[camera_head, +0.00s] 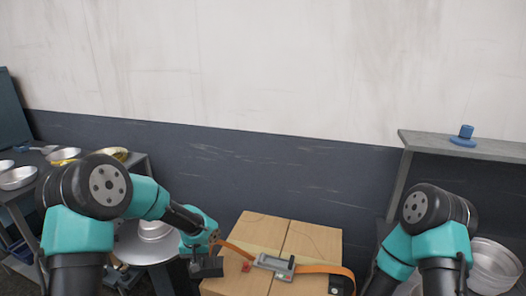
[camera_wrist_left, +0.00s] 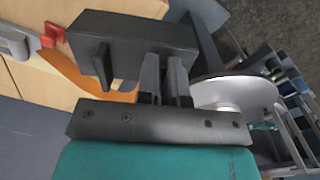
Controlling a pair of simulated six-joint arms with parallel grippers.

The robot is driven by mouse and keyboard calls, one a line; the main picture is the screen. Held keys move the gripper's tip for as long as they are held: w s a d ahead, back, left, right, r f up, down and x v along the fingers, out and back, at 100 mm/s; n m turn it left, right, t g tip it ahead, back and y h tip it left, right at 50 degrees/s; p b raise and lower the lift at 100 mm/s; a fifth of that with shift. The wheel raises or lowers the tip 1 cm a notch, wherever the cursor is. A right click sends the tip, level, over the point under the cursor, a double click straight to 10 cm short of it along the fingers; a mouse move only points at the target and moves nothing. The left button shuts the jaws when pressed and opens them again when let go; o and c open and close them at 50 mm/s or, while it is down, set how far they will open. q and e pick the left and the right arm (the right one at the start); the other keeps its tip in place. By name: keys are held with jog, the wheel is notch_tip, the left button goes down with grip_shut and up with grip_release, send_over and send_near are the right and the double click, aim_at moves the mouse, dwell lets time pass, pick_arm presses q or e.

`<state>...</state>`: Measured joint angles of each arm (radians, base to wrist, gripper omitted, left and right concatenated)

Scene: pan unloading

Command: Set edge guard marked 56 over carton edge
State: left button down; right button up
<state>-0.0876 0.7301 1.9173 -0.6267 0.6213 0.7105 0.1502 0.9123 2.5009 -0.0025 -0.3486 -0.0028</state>
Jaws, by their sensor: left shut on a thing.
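My left gripper (camera_head: 203,254) is shut on a dark grey angled block, the edge guard (camera_head: 207,268), at the left side of the carton (camera_head: 262,228). In the left wrist view, the gripper's fingers (camera_wrist_left: 163,78) grip the guard (camera_wrist_left: 135,30), which is beside the carton (camera_wrist_left: 45,85) and overlaps the orange strap (camera_wrist_left: 98,88) in the picture. I cannot tell whether it touches the carton. No number is readable on it. A second dark guard (camera_head: 341,283) is at the carton's right edge with the strap. My right gripper is outside the frame.
A grey buckle (camera_head: 273,264) and a small red part (camera_head: 246,266) lie on the carton top. A round table (camera_head: 143,250) with stacked pans stands left of the carton. A shelf (camera_head: 480,147) with a blue object (camera_head: 464,133) stands at right, above pale bowls (camera_head: 493,264).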

pick_arm(q)
jog(key=w+d+r+n, duration=0.1)
jog(key=w+n, duration=0.1)
jog(key=w, duration=0.5)
jog(key=shift+w+d+r, duration=0.2)
jog(key=shift+d+r, duration=0.1)
